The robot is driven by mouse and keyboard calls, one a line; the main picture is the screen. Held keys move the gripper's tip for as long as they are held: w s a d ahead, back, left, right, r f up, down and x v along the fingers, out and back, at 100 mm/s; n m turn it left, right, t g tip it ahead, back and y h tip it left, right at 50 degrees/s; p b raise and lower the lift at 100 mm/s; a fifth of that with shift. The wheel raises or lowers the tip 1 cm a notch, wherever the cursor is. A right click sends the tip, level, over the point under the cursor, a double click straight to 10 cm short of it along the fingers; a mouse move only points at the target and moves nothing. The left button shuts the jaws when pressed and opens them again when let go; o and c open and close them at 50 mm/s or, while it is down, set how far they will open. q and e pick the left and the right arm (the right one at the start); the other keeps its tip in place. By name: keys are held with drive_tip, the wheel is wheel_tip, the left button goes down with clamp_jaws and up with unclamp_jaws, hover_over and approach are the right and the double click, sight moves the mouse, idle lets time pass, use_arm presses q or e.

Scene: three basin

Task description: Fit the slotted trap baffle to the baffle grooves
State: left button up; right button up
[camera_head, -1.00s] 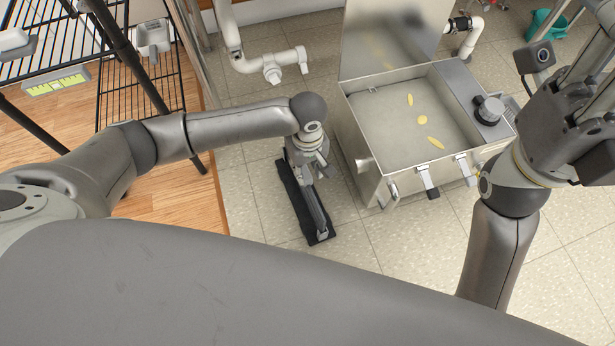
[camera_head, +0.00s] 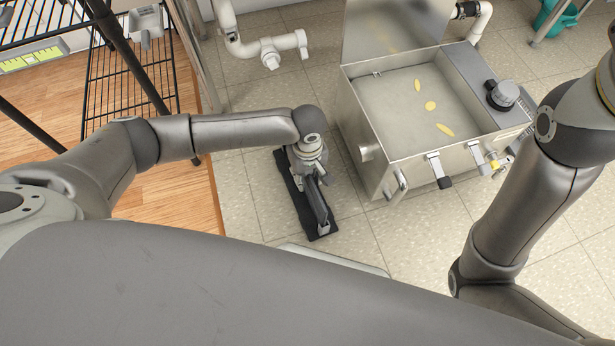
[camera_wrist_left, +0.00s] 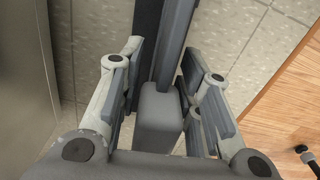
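The baffle seems to be the grey upright plate (camera_head: 321,208), seen nearly edge-on, standing on a dark strip (camera_head: 293,202) on the floor; its slots cannot be made out. My left gripper (camera_head: 320,180) points down over it. In the left wrist view the plate (camera_wrist_left: 177,45) and a grey block (camera_wrist_left: 158,118) lie between the fingers of my left gripper (camera_wrist_left: 160,80); whether the pads touch is unclear. The open steel basin (camera_head: 395,110) stands to the right. No baffle grooves can be made out in it. My right gripper is out of frame.
The basin's lid (camera_head: 395,25) is raised at the back. White pipes (camera_head: 265,48) and a wire rack (camera_head: 130,80) stand left.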

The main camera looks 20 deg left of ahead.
use_arm(q)
drive_tip(key=shift+f, duration=0.15)
drive_tip(key=shift+c, duration=0.5)
clamp_jaws()
